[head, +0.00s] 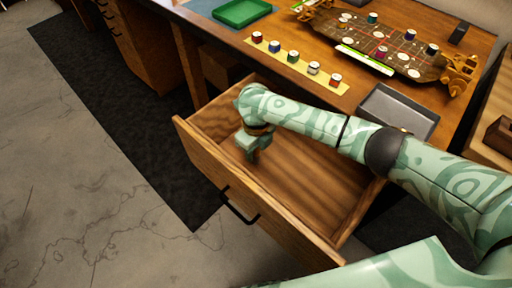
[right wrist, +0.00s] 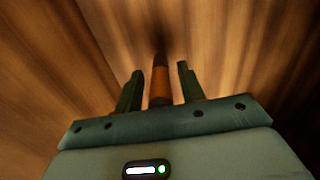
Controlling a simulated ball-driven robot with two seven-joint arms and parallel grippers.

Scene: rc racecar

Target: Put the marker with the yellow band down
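My right gripper (head: 251,153) is inside the open wooden drawer (head: 325,195), pointing down toward its left part. In the right wrist view, a dark cylindrical marker with a yellow-orange band (right wrist: 160,82) stands out between the two fingers of the right gripper (right wrist: 160,88). A narrow gap shows on each side of it, so the fingers look open around it and not clamped. The marker's far end is dark and blurred against the wood. I cannot make out the marker in the head view. My left gripper is not in view.
The desk above holds a yellow strip (head: 262,47) with several small colored pots, a game-board-like car chassis (head: 395,55), a green tray (head: 242,12) and a grey tray (head: 400,110). The drawer's front wall (head: 245,200) has a dark handle. The drawer's right part looks empty.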

